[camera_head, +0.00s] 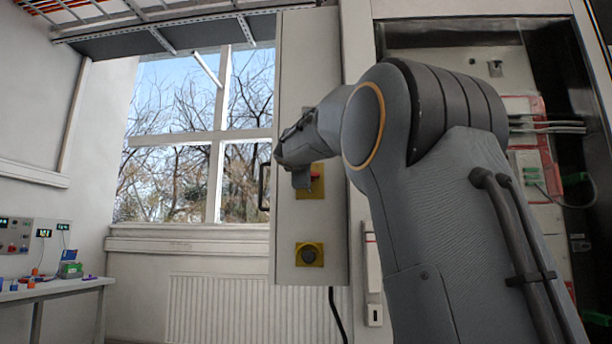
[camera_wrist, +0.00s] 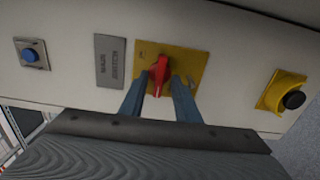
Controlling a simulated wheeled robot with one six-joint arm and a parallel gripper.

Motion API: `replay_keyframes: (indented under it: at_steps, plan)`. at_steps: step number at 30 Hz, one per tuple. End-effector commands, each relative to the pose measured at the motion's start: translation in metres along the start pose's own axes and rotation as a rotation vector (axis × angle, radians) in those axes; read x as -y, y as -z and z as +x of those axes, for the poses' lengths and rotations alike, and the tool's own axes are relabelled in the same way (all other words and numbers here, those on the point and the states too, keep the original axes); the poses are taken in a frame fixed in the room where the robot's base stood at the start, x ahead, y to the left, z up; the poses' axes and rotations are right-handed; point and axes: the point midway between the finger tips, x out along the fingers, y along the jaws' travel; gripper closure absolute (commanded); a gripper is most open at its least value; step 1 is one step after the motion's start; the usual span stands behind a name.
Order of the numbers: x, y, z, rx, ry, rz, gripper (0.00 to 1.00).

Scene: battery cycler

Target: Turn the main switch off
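The main switch is a red rotary handle (camera_wrist: 158,70) on a yellow plate (camera_wrist: 190,63), mid-frame in the wrist view. The handle lies roughly upright in that picture, slightly tilted. My gripper (camera_wrist: 159,88) is open, with one finger on each side of the handle's lower end. A gap shows on both sides, and nothing is gripped.
The switch sits on a tall pale cabinet (camera_head: 312,225). A black knob on a yellow plate (camera_head: 309,254) is below it. The wrist view also shows a grey label (camera_wrist: 109,60) and a blue button (camera_wrist: 31,54). A black door handle (camera_head: 264,186) projects at the cabinet's left edge.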

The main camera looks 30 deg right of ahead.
Motion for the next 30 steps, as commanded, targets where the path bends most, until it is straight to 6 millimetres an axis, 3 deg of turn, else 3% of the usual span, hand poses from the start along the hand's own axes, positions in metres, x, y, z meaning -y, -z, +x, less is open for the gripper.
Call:
replay_keyframes:
  at_steps: [11,24,30]
  plan:
    - [-0.001,0.000,-0.006,-0.001,-0.002,0.002,0.71]
    - [-0.001,0.001,-0.068,-0.002,-0.002,0.001,0.71]
    - [0.000,0.001,-0.078,-0.001,0.000,0.001,0.71]
